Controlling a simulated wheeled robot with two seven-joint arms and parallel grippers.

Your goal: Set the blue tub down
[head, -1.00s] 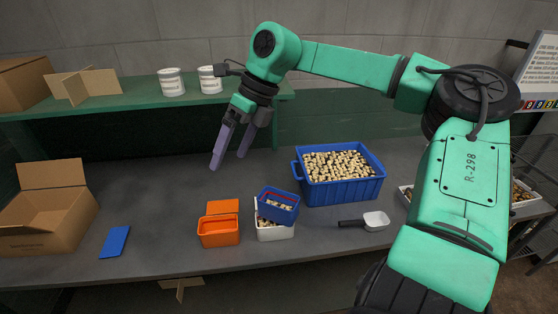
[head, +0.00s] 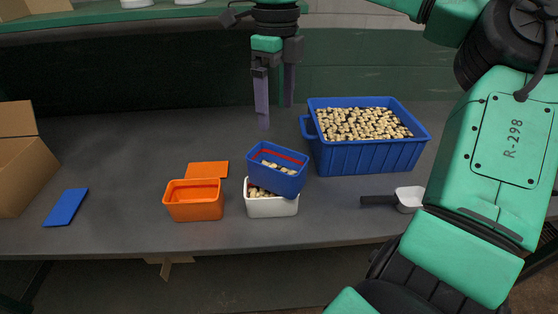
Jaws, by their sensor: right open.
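The small blue tub (head: 276,180) rests tilted on top of the white tub (head: 271,207). It has a red line inside and holds some pale pieces. The white tub stands on the grey bench (head: 120,225) with pieces inside it. My right gripper (head: 276,112) is open and empty, pointing down above the bench, behind the blue tub and apart from it. My left gripper is not in view.
An orange tub (head: 194,201) with an orange lid (head: 207,169) behind it stands left of the white tub. A large blue bin (head: 365,156) full of pieces is behind right. A scoop (head: 408,199), a blue lid (head: 66,207) and a cardboard box (head: 25,165) lie around.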

